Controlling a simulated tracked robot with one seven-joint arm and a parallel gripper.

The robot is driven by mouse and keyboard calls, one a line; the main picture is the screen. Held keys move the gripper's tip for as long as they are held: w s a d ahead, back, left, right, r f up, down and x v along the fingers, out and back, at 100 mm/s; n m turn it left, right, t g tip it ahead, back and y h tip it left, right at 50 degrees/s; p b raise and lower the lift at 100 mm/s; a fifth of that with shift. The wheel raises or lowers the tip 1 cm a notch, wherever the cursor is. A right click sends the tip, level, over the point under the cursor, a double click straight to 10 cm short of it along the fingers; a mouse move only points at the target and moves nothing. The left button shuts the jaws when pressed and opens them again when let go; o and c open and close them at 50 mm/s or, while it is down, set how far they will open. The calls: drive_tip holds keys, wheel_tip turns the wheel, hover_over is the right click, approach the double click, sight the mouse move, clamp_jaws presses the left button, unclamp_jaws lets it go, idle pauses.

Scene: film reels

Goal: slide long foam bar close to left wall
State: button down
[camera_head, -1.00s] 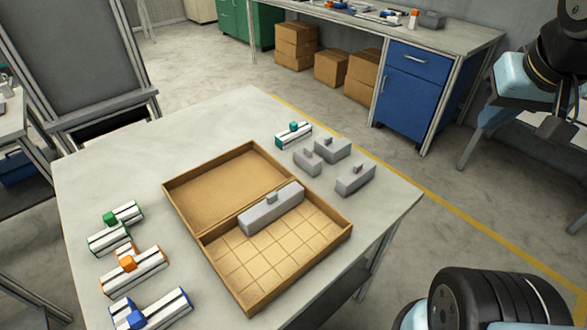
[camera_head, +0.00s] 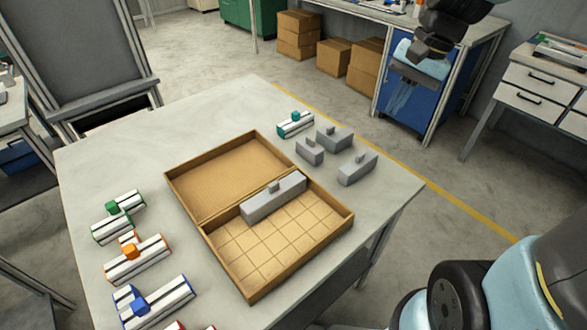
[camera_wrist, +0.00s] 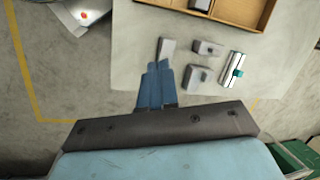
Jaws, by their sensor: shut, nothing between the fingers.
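The long grey foam bar (camera_head: 270,200), with a small knob on top, lies in the open wooden box (camera_head: 222,247). It sits in the gridded near compartment, along the divider between the two compartments. In the wrist view only part of a grey piece (camera_wrist: 199,5) shows in the box (camera_wrist: 232,14) at the top edge. My gripper (camera_head: 394,108) hangs beyond the table's far right edge in the head view, apart from the box. In the wrist view its blue fingers (camera_wrist: 157,66) are together and empty.
Three short grey foam blocks (camera_head: 334,138) and a teal-white piece (camera_head: 296,124) stand on the table right of the box. Green, orange (camera_head: 138,258) and blue (camera_head: 150,302) pieces lie left of it. The box's gridded floor in front of the bar is clear.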

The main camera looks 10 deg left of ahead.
sight(257, 203)
drive_tip(key=w+a+f+m+g+y, duration=0.1)
drive_tip(key=w+a+f+m+g, duration=0.15)
drive_tip(key=a+f, duration=0.45)
drive_tip(key=w+a+f+m+g+y, duration=0.2)
drive_tip(key=w+a+f+g, duration=0.15)
drive_tip(key=a+f, duration=0.35)
drive_tip(key=x, duration=0.5)
drive_tip(key=s+x, duration=0.1)
drive_tip(key=x, duration=0.4)
drive_tip(key=shift+w+d+r, duration=0.1)
drive_tip(key=shift+d+r, duration=0.1)
drive_tip(key=shift+d, duration=0.05)
drive_tip(key=shift+s+a, duration=0.75)
drive_tip(key=shift+s, duration=0.15)
drive_tip(key=shift+s+a, duration=0.55)
drive_tip(key=shift+s, duration=0.05)
drive_tip(key=s+a, duration=0.6)
drive_tip(key=s, duration=0.1)
drive_tip(key=shift+s+a, duration=0.2)
drive_tip(key=shift+s, duration=0.05)
